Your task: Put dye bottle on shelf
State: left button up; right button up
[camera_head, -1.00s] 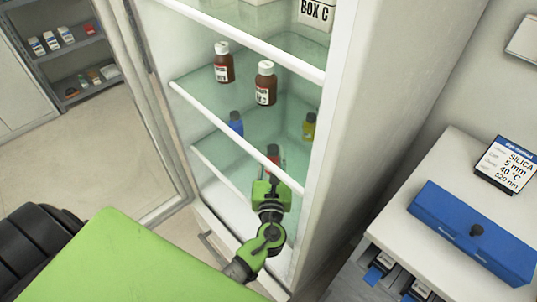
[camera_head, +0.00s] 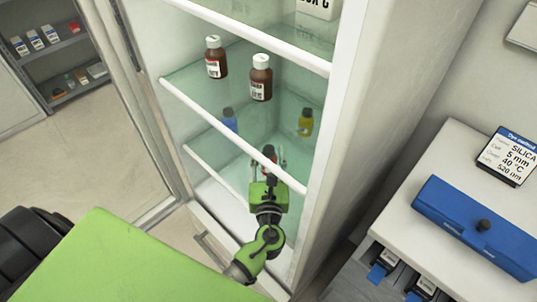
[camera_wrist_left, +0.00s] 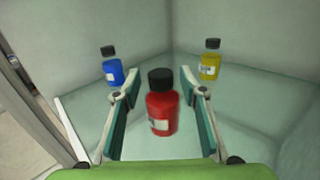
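A red bottle with a black cap (camera_wrist_left: 162,108) stands upright on the lower glass shelf (camera_wrist_left: 245,130) of the open cabinet; in the head view only a small part of it (camera_head: 268,156) shows. My left gripper (camera_head: 269,163) reaches in over that shelf. In the left wrist view its two fingers (camera_wrist_left: 160,95) are spread, one on each side of the red bottle, with a gap to both. A blue bottle (camera_wrist_left: 113,70) stands behind on the left and a yellow bottle (camera_wrist_left: 209,62) behind on the right. My right gripper is not in view.
Two brown bottles (camera_head: 215,62) (camera_head: 261,80) stand on the shelf above, whose white front edge (camera_head: 230,135) crosses over my left gripper. The cabinet's side wall (camera_head: 345,120) is close on the right. A blue case (camera_head: 470,225) lies on the right counter.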

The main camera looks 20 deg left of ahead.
pick_arm(q)
jog(key=shift+s+d, duration=0.15)
jog(key=shift+s, duration=0.2)
jog(key=v, duration=1.1)
jog(key=shift+s+d+r, duration=0.1)
jog(key=shift+r, duration=0.05)
